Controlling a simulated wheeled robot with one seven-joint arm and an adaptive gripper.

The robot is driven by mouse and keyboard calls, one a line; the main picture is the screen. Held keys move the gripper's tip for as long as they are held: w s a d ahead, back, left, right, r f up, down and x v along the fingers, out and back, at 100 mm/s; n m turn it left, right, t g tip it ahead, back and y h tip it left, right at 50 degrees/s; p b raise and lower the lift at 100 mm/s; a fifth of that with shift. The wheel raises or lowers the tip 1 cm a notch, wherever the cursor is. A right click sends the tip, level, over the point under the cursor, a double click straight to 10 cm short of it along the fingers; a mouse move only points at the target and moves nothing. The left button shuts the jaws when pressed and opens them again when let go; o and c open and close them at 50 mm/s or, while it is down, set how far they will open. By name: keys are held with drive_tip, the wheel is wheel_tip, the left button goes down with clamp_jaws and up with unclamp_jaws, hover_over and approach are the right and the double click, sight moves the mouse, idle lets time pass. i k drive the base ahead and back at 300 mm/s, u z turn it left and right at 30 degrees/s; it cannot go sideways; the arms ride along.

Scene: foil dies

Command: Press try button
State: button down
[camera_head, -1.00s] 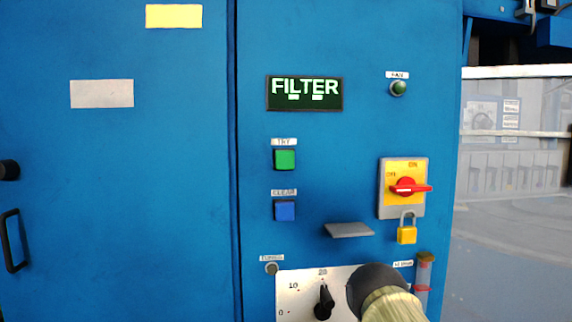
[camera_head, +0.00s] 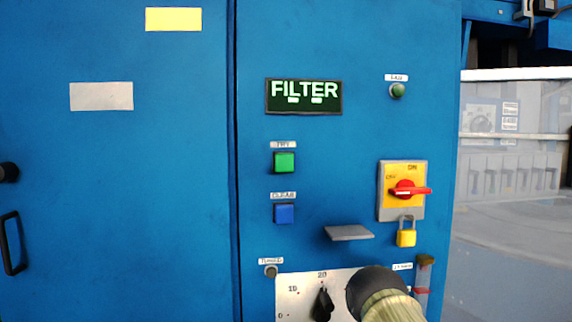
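The try button (camera_head: 284,163) is a green square on the blue cabinet front, under a small white label (camera_head: 283,145). Nothing covers it. A blue square button (camera_head: 284,213) labelled CLEAR sits below it. My gripper's fingers are not visible.
A red rotary switch on a yellow plate (camera_head: 391,175) with a yellow padlock (camera_head: 406,238) is at right. A grey ledge (camera_head: 349,233) juts out below the buttons. A dial plate (camera_head: 292,302) with a black knob is at the bottom. A door handle (camera_head: 12,244) is far left.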

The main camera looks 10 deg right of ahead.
sight(284, 162)
drive_tip(key=u, duration=1.15)
drive_tip(key=k, duration=0.55)
drive_tip(key=z, duration=1.15)
